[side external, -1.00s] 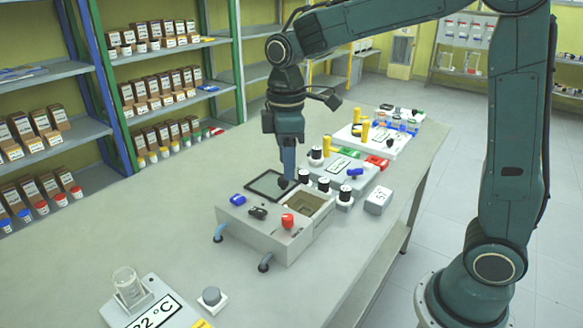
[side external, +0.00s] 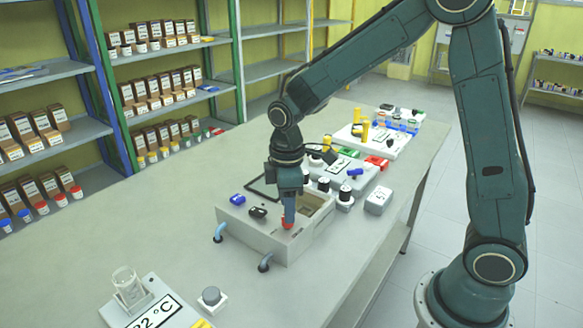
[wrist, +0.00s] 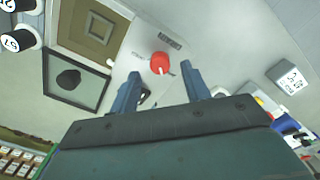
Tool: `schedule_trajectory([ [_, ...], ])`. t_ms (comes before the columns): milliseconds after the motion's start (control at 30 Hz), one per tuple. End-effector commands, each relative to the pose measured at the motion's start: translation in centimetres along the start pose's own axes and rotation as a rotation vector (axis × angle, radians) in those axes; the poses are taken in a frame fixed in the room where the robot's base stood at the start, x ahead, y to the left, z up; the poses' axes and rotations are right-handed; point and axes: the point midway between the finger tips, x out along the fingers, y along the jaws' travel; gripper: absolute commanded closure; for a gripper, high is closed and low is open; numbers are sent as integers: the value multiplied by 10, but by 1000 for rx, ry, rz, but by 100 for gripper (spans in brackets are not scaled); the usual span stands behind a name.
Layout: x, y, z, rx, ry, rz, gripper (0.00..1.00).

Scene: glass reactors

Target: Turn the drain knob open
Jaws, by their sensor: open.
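A red knob (side external: 285,224) sits on top of the grey box (side external: 262,240), near its front right corner, mostly hidden behind my fingers in the side view. In the wrist view the red knob (wrist: 159,63) shows between and just beyond my two blue fingertips, with a small label beside it too blurred to read. My gripper (side external: 289,222) points down over the knob, open; I cannot tell whether a finger touches it. A black knob (side external: 258,212) and a blue knob (side external: 237,199) sit further left on the box.
The box has an open square basin (wrist: 92,32), and a dark-framed lid (wrist: 75,78) stands beside it. Black-capped knobs (side external: 345,193) and a small white box (side external: 378,201) are to the right.

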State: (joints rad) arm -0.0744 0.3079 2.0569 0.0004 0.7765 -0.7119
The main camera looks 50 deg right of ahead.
Motion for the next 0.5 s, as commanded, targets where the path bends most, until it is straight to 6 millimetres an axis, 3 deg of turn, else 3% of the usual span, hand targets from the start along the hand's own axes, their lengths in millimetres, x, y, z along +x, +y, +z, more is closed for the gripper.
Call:
schedule_trajectory([
  [200,22,0,0,0,-2,-1,53],
  [500,29,0,0,0,0,0,53],
])
